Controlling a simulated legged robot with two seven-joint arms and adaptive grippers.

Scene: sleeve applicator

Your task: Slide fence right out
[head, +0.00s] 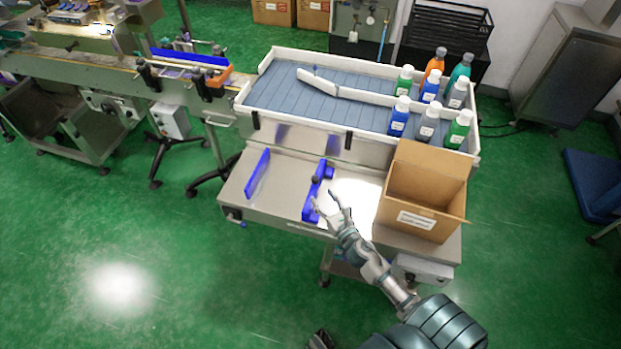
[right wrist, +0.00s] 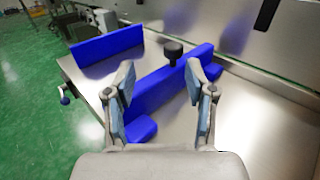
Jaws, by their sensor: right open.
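The right fence (head: 318,190) is a blue bar with a black knob, lying on the steel table top. In the right wrist view, the right fence (right wrist: 165,83) runs diagonally between and beyond my fingers. My right gripper (head: 331,203) is open at the near end of this fence. In the right wrist view, the fingers of my right gripper (right wrist: 161,85) stand apart on either side of the bar; I cannot tell whether they touch it. The left fence (head: 258,173) is a plain blue plate standing at the left of the table, also in the wrist view (right wrist: 107,46). My left gripper does not show.
An open cardboard box (head: 425,195) stands right of my gripper on the steel table (head: 285,200). Behind is a raised conveyor tray (head: 290,95) with a white guide (head: 318,82) and several bottles at its right. A crank handle (right wrist: 65,95) sticks out at the table's left edge.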

